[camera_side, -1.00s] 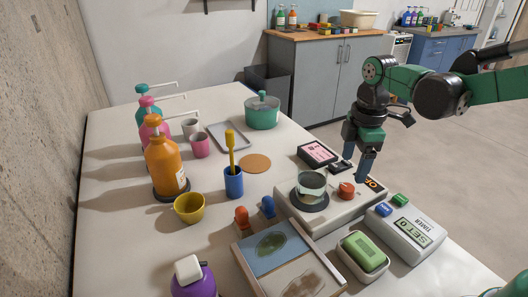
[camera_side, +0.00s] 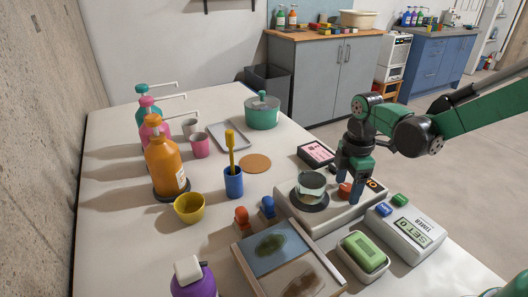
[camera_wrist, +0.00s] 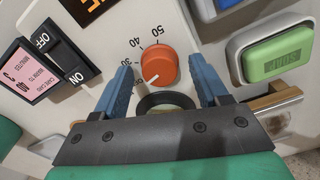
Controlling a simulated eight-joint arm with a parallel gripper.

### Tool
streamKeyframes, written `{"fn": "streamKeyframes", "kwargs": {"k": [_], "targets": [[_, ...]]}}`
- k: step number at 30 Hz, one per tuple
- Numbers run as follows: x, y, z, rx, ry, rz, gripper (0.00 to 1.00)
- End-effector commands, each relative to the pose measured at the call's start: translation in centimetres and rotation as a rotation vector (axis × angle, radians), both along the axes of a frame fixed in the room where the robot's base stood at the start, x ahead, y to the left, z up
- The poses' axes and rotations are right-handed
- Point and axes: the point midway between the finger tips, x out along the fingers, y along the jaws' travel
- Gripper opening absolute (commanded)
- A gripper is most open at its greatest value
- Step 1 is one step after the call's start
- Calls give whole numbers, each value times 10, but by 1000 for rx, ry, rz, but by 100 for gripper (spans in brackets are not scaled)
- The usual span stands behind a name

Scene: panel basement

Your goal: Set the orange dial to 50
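The orange dial (camera_wrist: 158,62) sits on a pale panel (camera_side: 308,224). In the wrist view, 30, 40 and 50 are printed around it, with 50 at the top. Its white mark points to the lower left, below the 30. In the side view the dial (camera_side: 344,190) shows partly between my fingers. My gripper (camera_wrist: 162,75) is open, with one blue finger on each side of the dial and gaps showing on both sides. Whether the fingertips reach down to the dial's height is hard to tell. A dark display (camera_wrist: 95,8) with orange digits is cut off at the frame's edge.
A round glass-topped holder (camera_side: 311,187) stands just left of the dial.

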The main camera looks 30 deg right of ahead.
Motion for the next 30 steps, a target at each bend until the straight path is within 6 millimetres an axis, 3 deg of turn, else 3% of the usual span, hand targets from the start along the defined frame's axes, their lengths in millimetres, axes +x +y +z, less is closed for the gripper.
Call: {"fn": "streamKeyframes", "kwargs": {"k": [1, 6, 7, 20, 30], "targets": [[0, 0, 0, 0, 0, 0, 50], [0, 0, 0, 0, 0, 0, 2], [0, 0, 0, 0, 0, 0, 0], [0, 0, 0, 0, 1, -87, 0], [0, 0, 0, 0, 1, -363, 0]]}}
